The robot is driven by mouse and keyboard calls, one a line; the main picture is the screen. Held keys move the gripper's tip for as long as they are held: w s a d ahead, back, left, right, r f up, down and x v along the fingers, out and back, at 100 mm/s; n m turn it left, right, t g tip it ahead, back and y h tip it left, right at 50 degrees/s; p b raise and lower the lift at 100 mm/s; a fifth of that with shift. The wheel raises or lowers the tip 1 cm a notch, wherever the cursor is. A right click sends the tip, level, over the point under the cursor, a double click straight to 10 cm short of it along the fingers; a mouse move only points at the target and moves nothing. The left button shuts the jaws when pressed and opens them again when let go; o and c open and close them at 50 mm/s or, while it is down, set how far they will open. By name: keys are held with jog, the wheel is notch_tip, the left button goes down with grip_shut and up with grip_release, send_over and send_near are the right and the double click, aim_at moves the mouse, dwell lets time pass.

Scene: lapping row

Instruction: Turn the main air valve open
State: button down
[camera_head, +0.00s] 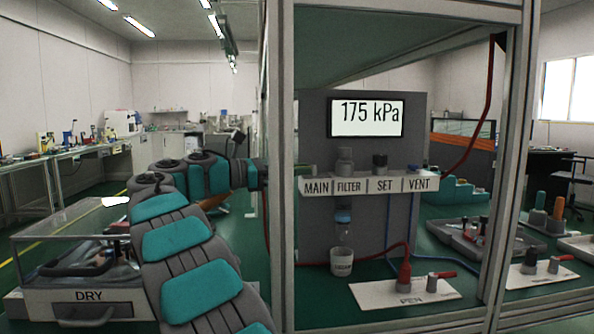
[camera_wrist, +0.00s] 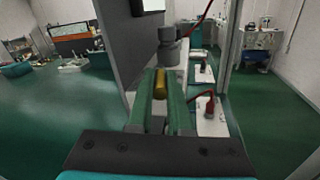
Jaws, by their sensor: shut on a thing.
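The main air valve handle is a small yellow, brass-like piece (camera_wrist: 160,84) in the wrist view. My gripper (camera_wrist: 161,95) has its two green fingers on either side of it and is shut on it. In the head view the MAIN label (camera_head: 316,188) is at the left end of a white valve shelf. My arm reaches to this end from the left, and the grey frame post hides most of my gripper. The handle's exact turn is hard to tell. The display (camera_head: 367,118) above reads 175 kPa.
The shelf continues right with FILTER, SET and VENT labels. A grey filter body (camera_wrist: 173,47) stands just beyond my fingers. The frame post (camera_head: 280,120) is close to my wrist. A red hose runs to the PEN plate (camera_head: 380,292) below. A DRY drawer unit (camera_head: 90,304) is at lower left.

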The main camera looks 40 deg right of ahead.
jog(key=shift+w+g, duration=0.15)
jog(key=shift+g, duration=0.15)
jog(key=shift+w+m+g+y, duration=0.15)
jog(key=shift+m+g+y, duration=0.15)
jog(key=shift+m+g, duration=0.2)
jog(key=c, duration=0.8)
grip_release()
jog(key=shift+c, duration=0.2)
